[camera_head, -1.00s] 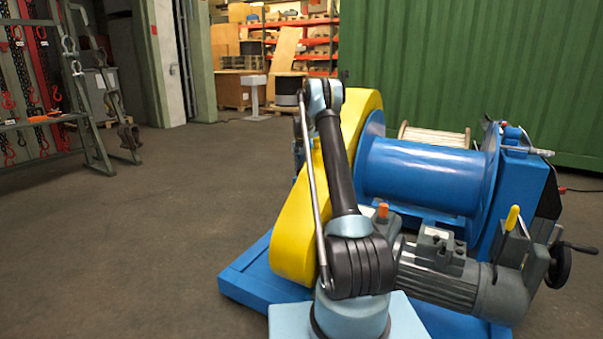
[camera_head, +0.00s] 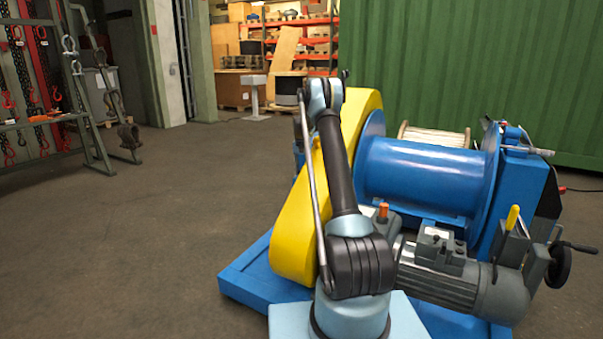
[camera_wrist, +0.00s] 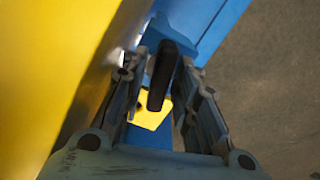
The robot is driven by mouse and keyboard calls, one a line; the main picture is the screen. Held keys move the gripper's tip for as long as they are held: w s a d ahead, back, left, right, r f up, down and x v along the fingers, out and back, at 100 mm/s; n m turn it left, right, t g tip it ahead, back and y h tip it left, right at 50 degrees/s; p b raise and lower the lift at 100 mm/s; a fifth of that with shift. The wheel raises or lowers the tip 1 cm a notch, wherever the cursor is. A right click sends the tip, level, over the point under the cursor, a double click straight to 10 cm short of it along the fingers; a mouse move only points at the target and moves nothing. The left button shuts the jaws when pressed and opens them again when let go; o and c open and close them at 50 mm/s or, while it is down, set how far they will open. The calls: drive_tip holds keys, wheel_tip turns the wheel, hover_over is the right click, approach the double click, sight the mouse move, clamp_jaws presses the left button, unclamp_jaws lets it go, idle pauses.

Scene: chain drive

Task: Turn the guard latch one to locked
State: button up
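The yellow chain guard (camera_head: 297,235) stands on the left side of the blue winch in the head view. It fills the left of the wrist view (camera_wrist: 50,70). A black latch handle (camera_wrist: 163,78) shows in the wrist view, in front of a blue bracket (camera_wrist: 190,22) and above a small yellow plate (camera_wrist: 150,114). My gripper (camera_wrist: 162,68) is open, with one finger on each side of the black handle. I cannot tell whether either finger touches it. In the head view my gripper is hidden behind my arm and the guard.
The blue winch drum (camera_head: 415,175) and grey motor (camera_head: 445,280) stand right of my arm. A handwheel (camera_head: 560,265) sticks out at the right. A chain rack (camera_head: 75,100) stands at the left. The floor (camera_head: 150,220) left of the winch is clear.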

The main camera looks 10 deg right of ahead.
idle(0.3)
wheel_tip(320, 180, up, 12)
idle(0.6)
drive_tip(key=shift+f, duration=0.1)
wheel_tip(320, 180, up, 6)
hover_over(301, 168)
wheel_tip(301, 168, down, 17)
idle(0.7)
clamp_jaws()
